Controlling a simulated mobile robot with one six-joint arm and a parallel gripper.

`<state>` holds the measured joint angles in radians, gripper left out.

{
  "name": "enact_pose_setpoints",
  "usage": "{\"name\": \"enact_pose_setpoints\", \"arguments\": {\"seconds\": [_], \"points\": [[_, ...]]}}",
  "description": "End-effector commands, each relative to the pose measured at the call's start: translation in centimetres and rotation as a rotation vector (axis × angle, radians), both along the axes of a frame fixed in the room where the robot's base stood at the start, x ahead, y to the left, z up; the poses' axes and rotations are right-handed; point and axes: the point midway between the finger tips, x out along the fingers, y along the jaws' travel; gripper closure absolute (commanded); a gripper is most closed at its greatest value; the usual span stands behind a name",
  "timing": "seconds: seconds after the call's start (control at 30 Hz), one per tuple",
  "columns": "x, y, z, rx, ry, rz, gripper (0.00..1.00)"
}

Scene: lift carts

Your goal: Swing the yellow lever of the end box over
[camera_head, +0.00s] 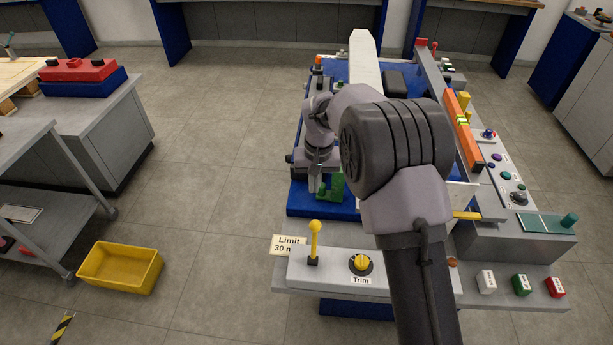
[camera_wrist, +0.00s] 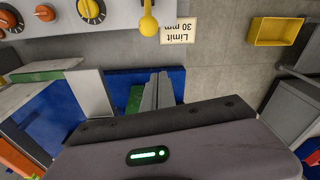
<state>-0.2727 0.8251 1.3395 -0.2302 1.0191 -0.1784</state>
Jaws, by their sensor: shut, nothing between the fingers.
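The yellow lever (camera_head: 315,240) stands roughly upright near the left end of the grey end box (camera_head: 335,270), with its round knob on top. In the wrist view the lever (camera_wrist: 148,18) is at the top edge, with the end box (camera_wrist: 118,20) beside it. My gripper (camera_head: 315,186) is shut and empty, behind the box as the head view sees it and apart from the lever. In the wrist view the shut fingers (camera_wrist: 160,80) are below the lever, over blue and green parts. The lever's base is cut off in the wrist view.
A yellow-black Trim dial (camera_head: 361,264) sits right of the lever. A "Limit 30" sign (camera_head: 288,245), partly hidden in the head view, is at the box's left end. A green part (camera_head: 336,188) stands beside my fingers. A yellow bin (camera_head: 120,268) lies on open floor at left.

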Motion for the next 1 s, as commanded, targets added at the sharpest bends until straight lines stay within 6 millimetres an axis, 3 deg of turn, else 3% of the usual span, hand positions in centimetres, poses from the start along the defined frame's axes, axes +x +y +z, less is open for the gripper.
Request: {"name": "enact_pose_setpoints", "arguments": {"seconds": [0.47,0.7,1.0], "points": [[0.8,0.5,-10.2,0.000,0.001,-0.001,1.00],[-2.5,0.0,-8.7,0.001,-0.001,-0.003,1.00],[-3.0,-0.1,-8.5,0.000,-0.001,-0.002,1.00]]}}
